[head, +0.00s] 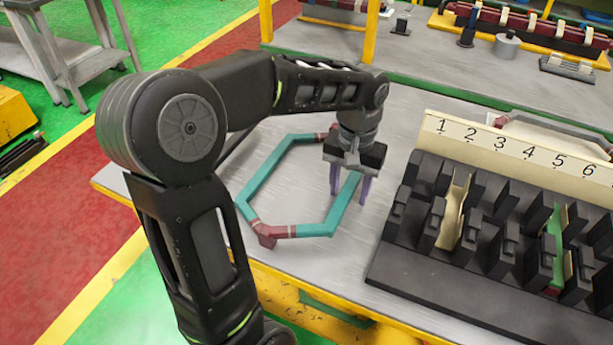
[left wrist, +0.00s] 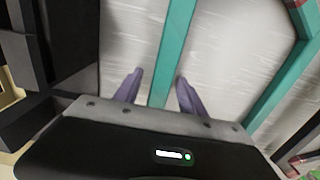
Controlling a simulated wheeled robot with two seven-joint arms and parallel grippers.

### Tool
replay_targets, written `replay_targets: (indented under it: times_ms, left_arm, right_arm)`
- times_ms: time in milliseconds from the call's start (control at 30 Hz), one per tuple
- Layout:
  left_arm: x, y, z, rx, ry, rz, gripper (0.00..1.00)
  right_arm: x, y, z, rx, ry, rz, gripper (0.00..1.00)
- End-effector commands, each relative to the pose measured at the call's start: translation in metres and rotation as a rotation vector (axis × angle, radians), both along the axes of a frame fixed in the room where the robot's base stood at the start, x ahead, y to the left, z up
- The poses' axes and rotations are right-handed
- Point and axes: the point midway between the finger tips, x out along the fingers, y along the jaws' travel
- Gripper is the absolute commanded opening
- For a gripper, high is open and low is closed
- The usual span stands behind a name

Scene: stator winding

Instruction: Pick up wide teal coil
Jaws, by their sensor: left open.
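The wide teal coil (head: 258,182) lies flat on the grey table, a six-sided loop with dark red wrapped corners. My left gripper (head: 349,192) is open over the coil's right side, fingers pointing down. In the left wrist view the two purple fingers (left wrist: 158,90) stand on either side of one straight teal bar of the coil (left wrist: 176,45), with gaps between the bar and the fingers. Whether the fingertips reach down to the table is hard to tell. Part of the coil's far right is hidden behind my left gripper and wrist.
A black slotted stator block (head: 440,285) with a numbered cream strip (head: 520,150) stands close to the right of my left gripper. Another coil (head: 545,122) shows partly behind the strip. Bare table (head: 345,265) lies in front of the coil.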

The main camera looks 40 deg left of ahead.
Motion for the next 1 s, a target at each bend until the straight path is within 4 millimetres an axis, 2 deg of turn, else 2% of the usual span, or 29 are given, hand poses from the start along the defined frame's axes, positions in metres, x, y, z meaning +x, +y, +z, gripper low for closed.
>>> replay_targets:
  times_ms: [233,833,1000]
  left_arm:
    - [0.0001,-0.0001,0.0003,0.0,0.0,0.0,0.48]
    - [0.0001,-0.0001,0.0003,0.0,0.0,0.0,0.0]
    - [0.0001,0.0,0.0003,0.0,0.0,0.0,0.0]
  right_arm:
    - [0.0,0.0,0.0,0.0,0.0,0.0,0.52]
    - [0.0,0.0,0.0,0.0,0.0,0.0,0.52]
    - [0.0,0.0,0.0,0.0,0.0,0.0,0.52]
